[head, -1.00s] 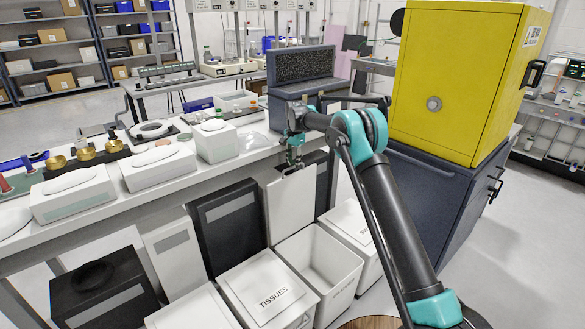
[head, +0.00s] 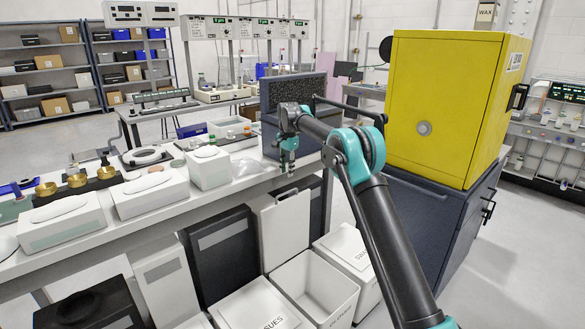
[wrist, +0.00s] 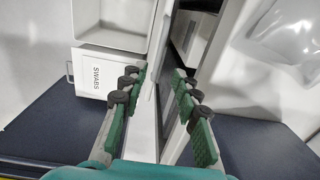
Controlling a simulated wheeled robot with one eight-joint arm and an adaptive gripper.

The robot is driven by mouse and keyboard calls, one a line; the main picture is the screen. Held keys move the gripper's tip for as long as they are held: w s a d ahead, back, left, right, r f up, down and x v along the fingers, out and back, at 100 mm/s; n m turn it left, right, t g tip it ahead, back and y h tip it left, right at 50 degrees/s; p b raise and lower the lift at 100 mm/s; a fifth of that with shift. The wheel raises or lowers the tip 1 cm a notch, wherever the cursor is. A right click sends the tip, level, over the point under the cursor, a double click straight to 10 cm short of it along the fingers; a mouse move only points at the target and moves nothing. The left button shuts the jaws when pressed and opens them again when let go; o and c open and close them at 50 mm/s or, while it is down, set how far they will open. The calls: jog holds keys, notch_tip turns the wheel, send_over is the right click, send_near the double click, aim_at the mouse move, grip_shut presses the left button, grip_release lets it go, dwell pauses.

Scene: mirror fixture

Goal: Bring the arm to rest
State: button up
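My gripper (head: 287,163) hangs from the end of my raised arm, pointing down in front of the dark textured box at the bench's right end. It is small in the head view. In the wrist view its two green-padded fingers (wrist: 160,80) stand apart with a clear gap between them, and nothing is held. Below and beyond the fingers, the wrist view shows a white bin marked SWABS (wrist: 97,72) and an upright white panel edge.
A yellow cabinet (head: 450,105) on a dark base stands right of my arm. The long white bench (head: 110,232) carries white boxes and brass-coloured pieces. Bins line its front, including an open white one (head: 330,285). Floor at the far right is clear.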

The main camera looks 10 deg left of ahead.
jog(key=s+d+r+n+t, duration=0.1)
jog(key=s+d, duration=0.5)
jog(key=d, duration=0.3)
jog(key=s+d+r+n, duration=0.15)
jog(key=s+d, duration=0.35)
jog(key=d, duration=0.5)
jog(key=s+d+r+n+t, duration=0.1)
jog(key=s+d, duration=0.5)
jog(key=d, duration=0.3)
jog(key=s+d+f+n, duration=0.1)
jog(key=s+d+f, duration=0.3)
jog(key=s, duration=0.6)
jog(key=s+d+f+n+t, duration=0.1)
jog(key=s+d+f, duration=0.3)
jog(key=s, duration=0.6)
jog(key=s+d+f+n, duration=0.2)
jog(key=s+d+f, duration=0.3)
jog(key=s, duration=0.6)
jog(key=shift+d+t, duration=0.4)
jog(key=shift+d, duration=0.2)
